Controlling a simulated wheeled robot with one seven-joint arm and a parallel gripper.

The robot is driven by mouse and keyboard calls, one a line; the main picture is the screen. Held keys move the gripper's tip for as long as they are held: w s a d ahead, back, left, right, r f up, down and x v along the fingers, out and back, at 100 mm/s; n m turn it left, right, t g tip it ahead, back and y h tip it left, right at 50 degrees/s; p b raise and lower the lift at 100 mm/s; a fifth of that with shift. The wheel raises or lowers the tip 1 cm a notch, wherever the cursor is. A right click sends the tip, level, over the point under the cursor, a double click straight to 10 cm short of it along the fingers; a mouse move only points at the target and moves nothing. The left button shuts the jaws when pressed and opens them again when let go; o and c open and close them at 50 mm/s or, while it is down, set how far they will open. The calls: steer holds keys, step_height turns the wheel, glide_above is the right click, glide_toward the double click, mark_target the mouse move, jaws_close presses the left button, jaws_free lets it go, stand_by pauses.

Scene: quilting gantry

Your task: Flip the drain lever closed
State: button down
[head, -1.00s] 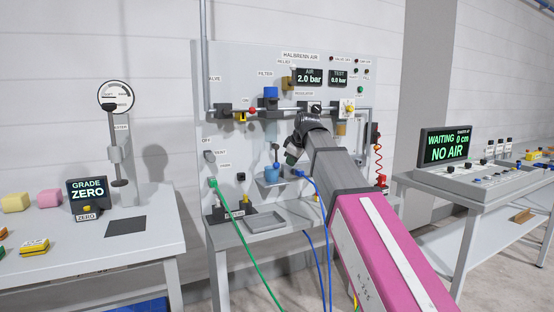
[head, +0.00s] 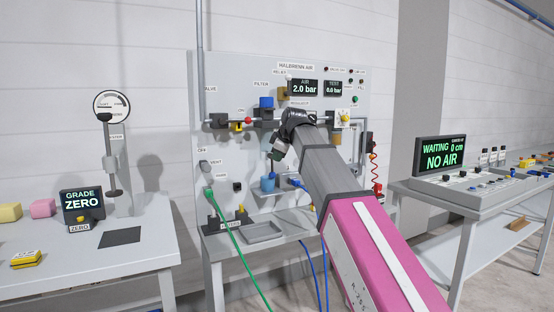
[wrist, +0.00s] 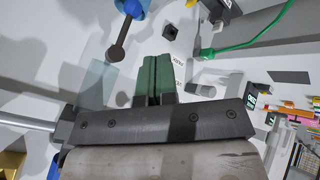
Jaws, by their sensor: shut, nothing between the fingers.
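The drain lever (wrist: 121,35) is a short dark bar with a blue ball knob in the wrist view. It hangs down under the filter's clear bluish bowl (wrist: 95,85), its knob at the mouth of a blue cup (wrist: 141,5). In the head view the blue knob (head: 271,175) shows just above the cup (head: 267,185); my gripper hides the lever's upper part. My gripper (wrist: 155,68) has green fingers, shut and empty. It is beside the lever, with a visible gap in the wrist view. In the head view my gripper (head: 275,155) is in front of the panel below the filter.
The pneumatic panel (head: 222,85) carries a pipe, a blue-topped filter head (head: 266,103) and a red-knobbed valve (head: 248,120). A green hose (head: 240,253) and blue hoses hang in front. A grey tray (head: 264,232) lies on the shelf below.

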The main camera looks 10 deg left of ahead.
mark_target(273, 172)
steer(key=w+a+f, duration=0.3)
steer(key=w+f, duration=0.3)
steer(key=w, duration=0.2)
steer(key=shift+f, duration=0.3)
steer(key=shift+w+d+n+t+h, duration=0.1)
steer(key=shift+d+n+t+h, duration=0.1)
steer(key=shift+n+t+h, duration=0.3)
stand_by(0.6)
steer(key=d+n+t+h, duration=0.1)
steer(key=t+h, duration=0.1)
steer(key=w+d+r+n+t+h, duration=0.1)
steer(key=n+t+h, duration=0.1)
steer(key=t+h, duration=0.1)
steer(key=w+d+r+n+t+h, duration=0.1)
steer(key=t+h, duration=0.1)
steer(key=h, duration=0.1)
steer(key=shift+w+r+n+t, duration=0.1)
steer(key=shift+r+n+t, duration=0.1)
steer(key=shift+n+t, duration=0.15)
stand_by(0.5)
steer(key=shift+d, duration=0.1)
